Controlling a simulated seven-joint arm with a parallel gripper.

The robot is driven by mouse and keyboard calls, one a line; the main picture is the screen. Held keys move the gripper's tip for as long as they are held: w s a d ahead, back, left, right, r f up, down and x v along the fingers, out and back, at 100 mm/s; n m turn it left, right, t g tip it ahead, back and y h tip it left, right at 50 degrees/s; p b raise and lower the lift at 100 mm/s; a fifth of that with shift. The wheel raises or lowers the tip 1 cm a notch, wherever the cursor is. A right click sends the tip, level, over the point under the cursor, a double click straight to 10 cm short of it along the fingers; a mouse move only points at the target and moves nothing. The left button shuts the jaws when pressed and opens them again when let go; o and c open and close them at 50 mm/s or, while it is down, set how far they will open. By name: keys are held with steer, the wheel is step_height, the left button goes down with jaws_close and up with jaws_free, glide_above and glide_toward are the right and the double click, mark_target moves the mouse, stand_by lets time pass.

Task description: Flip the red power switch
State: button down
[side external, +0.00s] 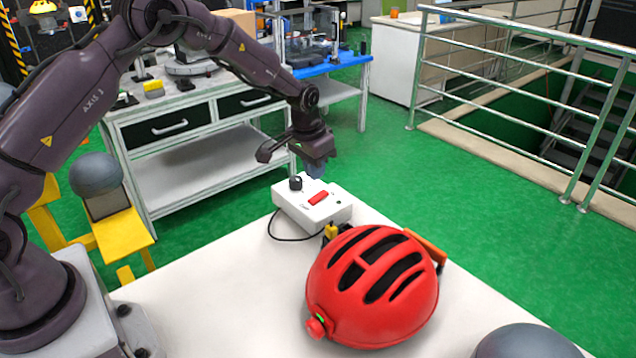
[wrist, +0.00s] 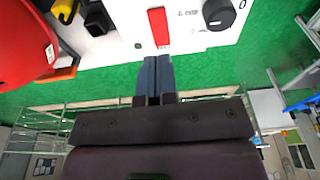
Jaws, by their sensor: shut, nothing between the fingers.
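The red power switch (side external: 318,197) is a red rocker on top of a white control box (side external: 290,213), which stands at the far edge of the white table. The switch also shows in the wrist view (wrist: 159,27), just ahead of my fingertips. My gripper (side external: 317,172) is above the box, close over the switch; in the wrist view its two blue-grey fingers (wrist: 155,62) are together with nothing between them. A small gap shows between the fingertips and the switch in the wrist view. I cannot tell which way the switch is tipped.
A black knob (side external: 296,183) stands on the box beside the switch. A large red helmet (side external: 365,295) lies in front of the box, with a small yellow-and-black part (side external: 331,233) between them. A black cable (side external: 272,232) loops beside the box. Bare white table (side external: 215,300) lies to the left.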

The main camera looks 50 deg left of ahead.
mark_target(324, 192)
step_height(324, 192, up, 8)
steer(key=s, duration=0.1)
steer(key=shift+s+r, duration=0.25)
steer(key=shift+w, duration=0.1)
steer(key=shift+w+r, duration=0.1)
steer(key=shift+w, duration=0.5)
steer(key=f, duration=0.4)
steer(key=w+f, duration=0.1)
steer(key=f, duration=0.4)
steer(key=w+f, duration=0.1)
steer(key=f, duration=0.4)
steer(key=shift+w, duration=0.2)
